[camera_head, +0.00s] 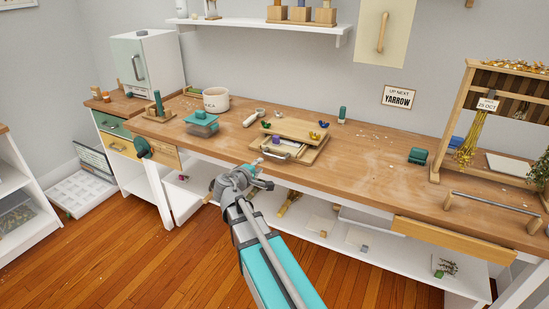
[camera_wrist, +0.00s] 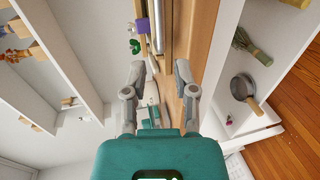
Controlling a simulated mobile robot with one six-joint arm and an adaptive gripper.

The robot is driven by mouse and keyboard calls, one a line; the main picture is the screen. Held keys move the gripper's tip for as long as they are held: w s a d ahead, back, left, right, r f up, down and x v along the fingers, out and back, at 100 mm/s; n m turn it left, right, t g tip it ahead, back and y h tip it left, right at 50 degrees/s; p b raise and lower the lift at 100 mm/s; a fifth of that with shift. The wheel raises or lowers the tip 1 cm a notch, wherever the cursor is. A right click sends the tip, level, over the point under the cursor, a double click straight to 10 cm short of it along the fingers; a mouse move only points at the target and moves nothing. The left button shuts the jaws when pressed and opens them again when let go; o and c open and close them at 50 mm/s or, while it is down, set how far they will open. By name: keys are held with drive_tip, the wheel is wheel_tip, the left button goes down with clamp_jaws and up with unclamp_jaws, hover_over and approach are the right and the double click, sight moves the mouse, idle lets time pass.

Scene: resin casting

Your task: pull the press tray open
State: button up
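The wooden press (camera_head: 300,128) sits on the bench, with its pale tray (camera_head: 290,148) at the front. A metal bar handle (camera_head: 274,155) is on the tray's front. In the wrist view, the silver handle (camera_wrist: 157,28) lies beyond my fingertips, in line with the gap between them. My gripper (camera_head: 262,171) is just in front of the bench edge, a little left of and below the handle in the head view. In the wrist view my gripper (camera_wrist: 158,70) is open, with nothing between its fingers. It appears apart from the handle.
The workbench (camera_head: 365,165) has free room right of the press. A white cup (camera_head: 215,100) and a teal-lidded box (camera_head: 202,122) stand to the left. A drying rack (camera_head: 450,125) stands right.

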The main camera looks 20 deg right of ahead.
sight(273, 157)
drive_tip(key=b+x, duration=0.2)
drive_tip(key=x, duration=0.9)
drive_tip(key=shift+w+d, duration=0.15)
drive_tip(key=shift+d, duration=0.05)
drive_tip(key=shift+c, duration=0.2)
clamp_jaws()
